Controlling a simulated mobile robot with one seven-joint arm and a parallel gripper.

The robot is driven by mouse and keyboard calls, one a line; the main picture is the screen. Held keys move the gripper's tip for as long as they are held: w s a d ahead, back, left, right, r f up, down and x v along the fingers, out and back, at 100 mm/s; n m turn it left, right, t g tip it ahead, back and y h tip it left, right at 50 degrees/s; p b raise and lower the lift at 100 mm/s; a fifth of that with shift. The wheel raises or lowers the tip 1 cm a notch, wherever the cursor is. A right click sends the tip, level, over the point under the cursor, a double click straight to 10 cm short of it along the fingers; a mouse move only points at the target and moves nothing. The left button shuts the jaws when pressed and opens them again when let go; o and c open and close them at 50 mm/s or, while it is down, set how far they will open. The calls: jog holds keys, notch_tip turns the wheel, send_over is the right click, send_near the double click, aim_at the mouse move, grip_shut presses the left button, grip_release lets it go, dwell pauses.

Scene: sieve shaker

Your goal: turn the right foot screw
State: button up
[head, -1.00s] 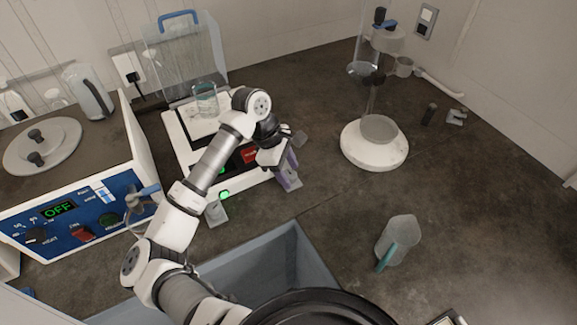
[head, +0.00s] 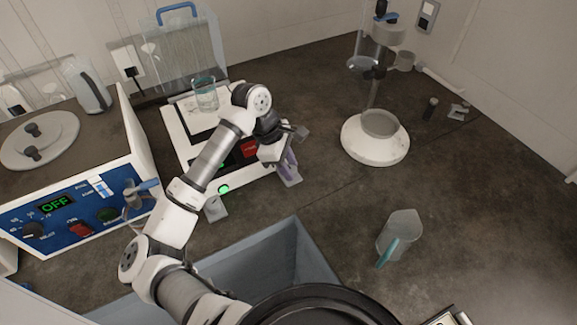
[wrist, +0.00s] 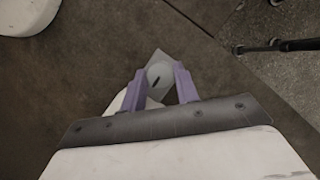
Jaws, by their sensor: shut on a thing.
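The white balance-like device (head: 178,145) stands on the bench with a glass beaker (head: 205,95) on top. The right foot screw (wrist: 159,73) shows in the wrist view as a pale round head with a dark mark, above a grey pad. My gripper (wrist: 159,80) has its purple fingers shut on the screw, one on each side. In the head view my gripper (head: 289,165) is upright at the device's front right corner and mostly hides this screw. The left foot (head: 215,208) shows at the front left corner. A green round spot (head: 223,189) glows on the front edge.
A blue-fronted shaker unit (head: 75,215) reading OFF stands at left. A grey-blue bin (head: 300,250) is in front.

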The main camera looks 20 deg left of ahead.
jog(key=f+n+b, duration=0.1)
jog(key=b, duration=0.3)
jog(key=shift+t, duration=0.3)
jog(key=n+t+b, duration=0.1)
jog(key=n+b, duration=0.2)
jog(key=b, duration=0.3)
jog(key=shift+s+r+n, duration=0.1)
jog(key=shift+s+n, duration=0.05)
jog(key=shift+n, duration=0.25)
jog(key=n+b, duration=0.1)
jog(key=b, duration=0.1)
jog(key=n+t+b, duration=0.1)
jog(key=b, duration=0.1)
jog(key=shift+d+r+n+y, duration=0.1)
jog(key=shift+r+n+y, duration=0.2)
jog(key=shift+r+y, duration=0.1)
jog(key=o, duration=1)
jog(key=shift+c, duration=0.2)
jog(key=shift+r, duration=0.1)
jog(key=b+v, duration=0.1)
jog(key=v, duration=1.2)
jog(key=shift+s+r, duration=0.2)
jog(key=shift+r, duration=0.1)
